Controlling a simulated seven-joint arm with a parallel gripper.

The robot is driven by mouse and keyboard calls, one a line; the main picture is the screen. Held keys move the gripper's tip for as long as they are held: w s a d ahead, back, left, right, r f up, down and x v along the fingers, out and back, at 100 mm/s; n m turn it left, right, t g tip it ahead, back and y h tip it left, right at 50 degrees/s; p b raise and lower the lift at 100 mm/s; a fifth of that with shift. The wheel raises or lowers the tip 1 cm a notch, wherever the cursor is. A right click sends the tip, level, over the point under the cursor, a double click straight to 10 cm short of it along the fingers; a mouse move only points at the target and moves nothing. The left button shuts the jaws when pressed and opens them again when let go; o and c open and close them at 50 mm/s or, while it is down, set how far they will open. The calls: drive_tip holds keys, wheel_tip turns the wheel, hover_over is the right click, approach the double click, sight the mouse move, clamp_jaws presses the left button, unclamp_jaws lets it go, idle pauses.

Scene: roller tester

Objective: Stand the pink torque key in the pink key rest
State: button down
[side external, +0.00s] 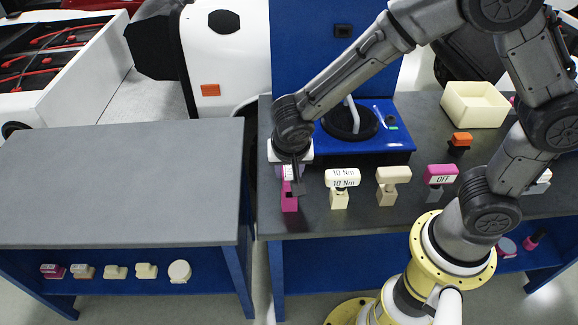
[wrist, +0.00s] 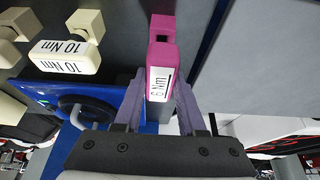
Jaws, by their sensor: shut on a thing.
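The pink torque key (wrist: 159,54) is between my gripper's two fingers in the wrist view, with a white Nm label facing the camera. My gripper (wrist: 160,108) is shut on it. In the side view my gripper (side external: 291,172) points down at the left end of the right bench, and only a little of the key shows. A pink block (side external: 289,203), seemingly the pink key rest, stands on the bench directly below. In the wrist view a pink part with a dark notch (wrist: 161,27) shows beyond the key. I cannot tell whether key and rest touch.
To the right stand a cream 10 Nm block (side external: 342,178), a plain cream one (side external: 393,175) and a pink OFF block (side external: 441,173). The blue tester (side external: 385,143) is behind, with an orange-topped piece (side external: 461,140) and cream bin (side external: 475,106). The left bench top (side external: 120,185) is clear.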

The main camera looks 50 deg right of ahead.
drive_tip(key=shift+f, duration=0.7)
drive_tip(key=shift+c, duration=2)
unclamp_jaws()
drive_tip(key=v, duration=1.4)
drive_tip(key=d+r+m, duration=0.2)
drive_tip(key=d+r, duration=0.2)
drive_tip(key=d, duration=0.1)
drive_tip(key=s+d+r+n+t+y, duration=0.2)
drive_tip(key=s+d+r, duration=0.2)
drive_tip(key=s+d, duration=0.6)
drive_tip(key=s+a+f+n+y, duration=0.1)
drive_tip(key=s+f+n, duration=0.2)
drive_tip(key=n, duration=0.6)
drive_tip(key=shift+s, duration=1.05)
